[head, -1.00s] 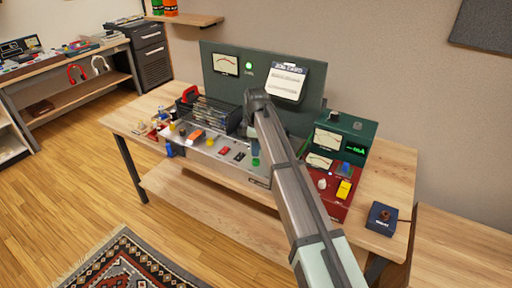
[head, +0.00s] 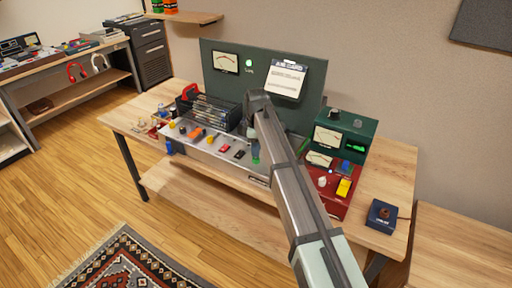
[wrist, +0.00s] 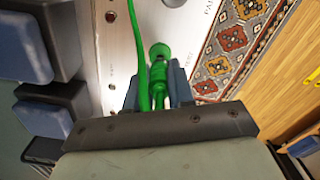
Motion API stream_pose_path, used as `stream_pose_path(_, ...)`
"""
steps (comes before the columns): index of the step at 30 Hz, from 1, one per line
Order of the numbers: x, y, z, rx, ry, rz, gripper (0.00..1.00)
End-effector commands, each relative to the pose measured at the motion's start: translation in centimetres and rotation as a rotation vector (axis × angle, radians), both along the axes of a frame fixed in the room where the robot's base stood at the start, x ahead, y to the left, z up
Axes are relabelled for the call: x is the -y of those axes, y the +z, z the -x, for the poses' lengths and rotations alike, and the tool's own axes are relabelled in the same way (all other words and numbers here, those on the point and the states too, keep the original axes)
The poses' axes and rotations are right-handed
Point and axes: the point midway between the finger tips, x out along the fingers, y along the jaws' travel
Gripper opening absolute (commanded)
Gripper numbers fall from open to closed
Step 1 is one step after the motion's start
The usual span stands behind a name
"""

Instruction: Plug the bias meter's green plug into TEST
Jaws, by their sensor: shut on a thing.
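My gripper (wrist: 157,92) is shut on the green plug (wrist: 158,75), which sits between the two blue-grey fingers in the wrist view. A green cable (wrist: 137,45) runs up beside the plug. A round green end (wrist: 160,50) shows just beyond the fingertips, over the pale metal panel (wrist: 145,20). I cannot tell whether it touches or enters a socket. In the head view the green plug (head: 255,158) shows below the arm's end, at the amp's front panel (head: 200,142).
A red box (head: 325,183) and a green metered box (head: 340,138) stand right of my arm. A dark blue box (head: 381,216) sits at the table's right. Bare wood (head: 385,165) is free there.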

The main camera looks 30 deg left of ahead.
Motion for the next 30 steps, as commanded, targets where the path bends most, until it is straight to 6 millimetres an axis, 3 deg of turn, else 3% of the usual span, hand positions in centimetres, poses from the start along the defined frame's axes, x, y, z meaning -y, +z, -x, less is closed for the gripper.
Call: stream_pose_path(30,0.0,-1.2,0.0,0.0,0.0,0.0,0.0)
